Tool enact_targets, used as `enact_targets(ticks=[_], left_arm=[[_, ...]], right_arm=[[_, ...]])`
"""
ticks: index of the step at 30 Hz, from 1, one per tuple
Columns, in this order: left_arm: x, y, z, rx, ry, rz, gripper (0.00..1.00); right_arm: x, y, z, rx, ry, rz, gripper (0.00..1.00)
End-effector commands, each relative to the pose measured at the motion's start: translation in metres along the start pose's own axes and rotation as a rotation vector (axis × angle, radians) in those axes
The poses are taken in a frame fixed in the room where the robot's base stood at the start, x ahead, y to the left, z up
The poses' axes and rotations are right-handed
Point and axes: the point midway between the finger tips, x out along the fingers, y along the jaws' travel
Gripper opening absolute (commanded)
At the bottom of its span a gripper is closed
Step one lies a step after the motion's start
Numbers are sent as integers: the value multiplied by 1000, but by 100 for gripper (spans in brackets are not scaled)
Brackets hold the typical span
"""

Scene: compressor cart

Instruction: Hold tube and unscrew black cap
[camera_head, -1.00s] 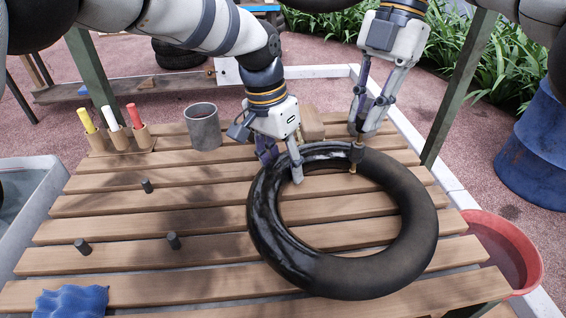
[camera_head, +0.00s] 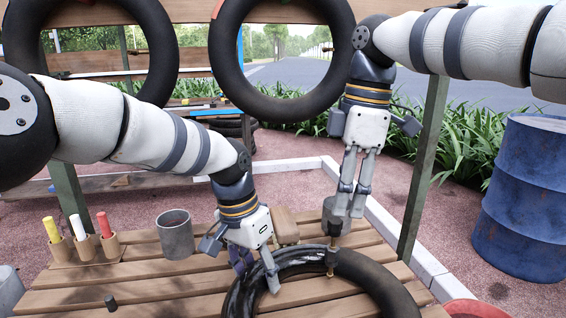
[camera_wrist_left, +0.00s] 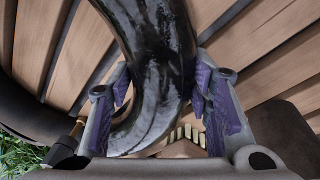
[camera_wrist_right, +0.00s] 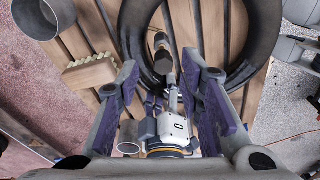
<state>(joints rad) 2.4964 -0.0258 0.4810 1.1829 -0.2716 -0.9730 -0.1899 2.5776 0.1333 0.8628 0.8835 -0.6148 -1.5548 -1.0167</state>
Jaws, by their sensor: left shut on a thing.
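The black inner tube (camera_head: 372,278) lies on the slatted table, its lower part cut off in the head view. My left gripper (camera_head: 257,268) is shut on the tube's glossy left side; the left wrist view shows the tube (camera_wrist_left: 155,60) between its purple pads. A brass valve stem (camera_head: 331,262) rises from the tube, with the dark cap (camera_head: 332,218) upright on top. My right gripper (camera_head: 350,205) points down close beside the cap. In the right wrist view its fingers are spread, with the cap (camera_wrist_right: 163,62) between and beyond the tips, and gaps on both sides.
A small dark cylinder (camera_head: 110,302) stands at the front left. Two tubes (camera_head: 213,60) hang behind. A blue barrel (camera_head: 525,200) stands right.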

Motion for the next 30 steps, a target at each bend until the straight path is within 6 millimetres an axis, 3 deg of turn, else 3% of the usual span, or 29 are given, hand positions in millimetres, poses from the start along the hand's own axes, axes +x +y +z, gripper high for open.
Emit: enact_targets(ticks=[6, 12, 19, 30], left_arm=[[0, 0, 0, 0, 0, 0, 7], [0, 0, 0, 0, 0, 0, 7], [0, 0, 0, 0, 0, 0, 7], [0, 0, 0, 0, 1, 0, 7]], right_arm=[[-31, -16, -1, 647, 47, 171, 34], [-44, -32, -5, 1026, 146, 246, 34], [-37, -33, -7, 1139, 182, 257, 34], [24, -15, -8, 1136, 179, 258, 34]])
